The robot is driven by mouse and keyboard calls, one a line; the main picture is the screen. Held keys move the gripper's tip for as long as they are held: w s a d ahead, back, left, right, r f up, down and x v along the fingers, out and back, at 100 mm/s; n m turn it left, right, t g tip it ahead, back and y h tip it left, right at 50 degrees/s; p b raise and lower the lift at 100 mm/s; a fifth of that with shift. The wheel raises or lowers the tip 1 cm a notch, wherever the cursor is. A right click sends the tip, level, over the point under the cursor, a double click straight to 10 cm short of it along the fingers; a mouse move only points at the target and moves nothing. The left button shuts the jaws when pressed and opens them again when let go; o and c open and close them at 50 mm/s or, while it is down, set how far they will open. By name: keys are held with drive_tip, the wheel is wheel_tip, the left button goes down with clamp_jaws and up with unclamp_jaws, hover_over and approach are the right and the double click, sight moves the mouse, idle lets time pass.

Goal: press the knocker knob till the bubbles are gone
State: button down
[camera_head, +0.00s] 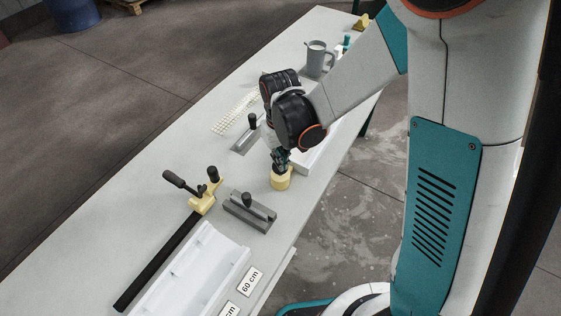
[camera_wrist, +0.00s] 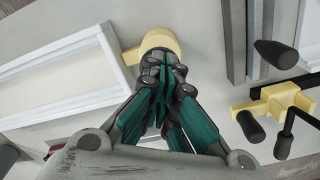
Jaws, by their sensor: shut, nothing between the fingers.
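A pale yellow knocker (camera_head: 281,182) stands near the right edge of the table, beside a white mould. My gripper (camera_head: 281,166) points down right over it with fingers shut and empty. In the wrist view the yellow knocker (camera_wrist: 158,41) shows beyond the shut fingertips (camera_wrist: 163,62), with an arm reaching left to the rim of the framed white mould (camera_wrist: 62,78). The fingertips cover the knob, so I cannot tell whether they touch it. Bubbles are not discernible in either view.
A grey block with a dark knob (camera_head: 250,209) and a yellow clamp with black handles (camera_head: 203,198) stand in front. A long white trough (camera_head: 205,268) lies nearer. A grey float (camera_head: 247,138), a white grid (camera_head: 236,113) and a grey jug (camera_head: 317,60) are farther back.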

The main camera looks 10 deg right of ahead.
drive_tip(key=shift+r, duration=0.15)
drive_tip(key=shift+r+p, duration=0.6)
drive_tip(key=shift+r, duration=0.3)
wheel_tip(320, 180, down, 4)
drive_tip(key=b, duration=0.3)
drive_tip(key=shift+r, duration=0.25)
drive_tip(key=shift+r+p, duration=0.65)
drive_tip(key=shift+r, duration=0.65)
